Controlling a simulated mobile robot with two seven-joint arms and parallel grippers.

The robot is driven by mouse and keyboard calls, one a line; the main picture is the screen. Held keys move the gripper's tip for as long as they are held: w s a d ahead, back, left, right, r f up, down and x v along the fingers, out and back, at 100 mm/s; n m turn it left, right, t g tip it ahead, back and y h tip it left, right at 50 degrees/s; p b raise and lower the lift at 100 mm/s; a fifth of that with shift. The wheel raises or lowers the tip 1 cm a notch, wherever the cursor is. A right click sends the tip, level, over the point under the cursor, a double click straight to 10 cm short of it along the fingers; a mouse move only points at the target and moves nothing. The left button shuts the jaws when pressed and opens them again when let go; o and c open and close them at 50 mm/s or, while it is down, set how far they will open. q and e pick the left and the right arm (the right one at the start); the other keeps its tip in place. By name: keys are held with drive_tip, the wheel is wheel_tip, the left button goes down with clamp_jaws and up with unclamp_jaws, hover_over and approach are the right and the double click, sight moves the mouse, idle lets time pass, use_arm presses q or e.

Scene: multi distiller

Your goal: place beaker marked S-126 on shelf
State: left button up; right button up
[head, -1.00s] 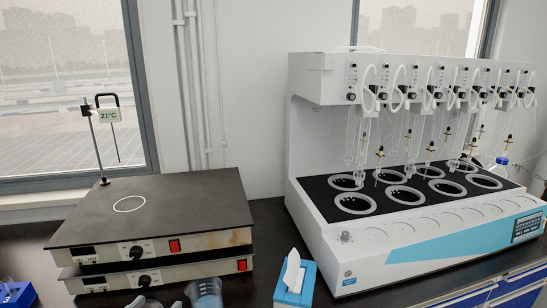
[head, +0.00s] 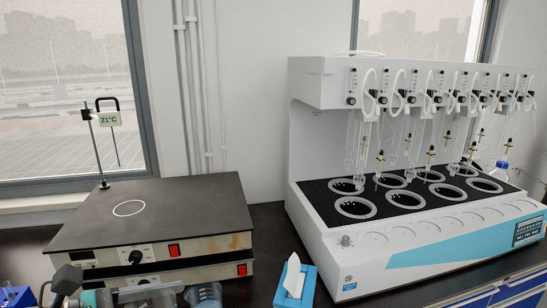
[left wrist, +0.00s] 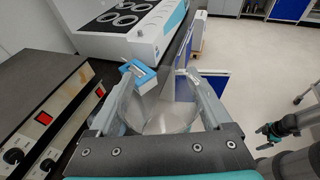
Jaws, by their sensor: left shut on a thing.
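A clear glass beaker (head: 207,293) shows at the bottom edge of the head view, in front of the hotplates. In the left wrist view the beaker (left wrist: 172,118) sits between the two fingers of my left gripper (left wrist: 165,88), which is shut on it. In the head view my left gripper (head: 160,293) comes in from the lower left and is partly cut off. No S-126 marking can be read on the beaker. I cannot make out a shelf in either view.
Two stacked hotplates (head: 165,215) stand at the left with a thermometer stand (head: 100,140) behind. A blue tissue box (head: 296,287) stands right of the beaker. A large white distiller (head: 375,240) fills the right.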

use_arm(q)
drive_tip(key=s+d+r+m+g+h, duration=0.25)
drive_tip(key=d+r+m+g, duration=0.25)
drive_tip(key=d+r, duration=0.35)
drive_tip(key=a+f+n+t, duration=0.1)
drive_tip(key=a+f, duration=0.2)
drive_tip(key=w+a+f+n+t+y, duration=0.1)
drive_tip(key=a+f+n+t, duration=0.1)
drive_tip(key=f, duration=0.1)
drive_tip(key=w+a+f+n+t+y, duration=0.1)
drive_tip(key=a+f+n+t, duration=0.1)
drive_tip(key=a, duration=0.1)
drive_tip(key=shift+w+a+f+y, duration=0.25)
drive_tip(key=shift+a+f, duration=0.05)
drive_tip(key=shift+f, duration=0.1)
wheel_tip(320, 180, down, 6)
drive_tip(key=b, duration=0.6)
drive_tip(key=shift+a+f, duration=0.1)
drive_tip(key=shift+f, duration=0.05)
idle(0.8)
idle(0.3)
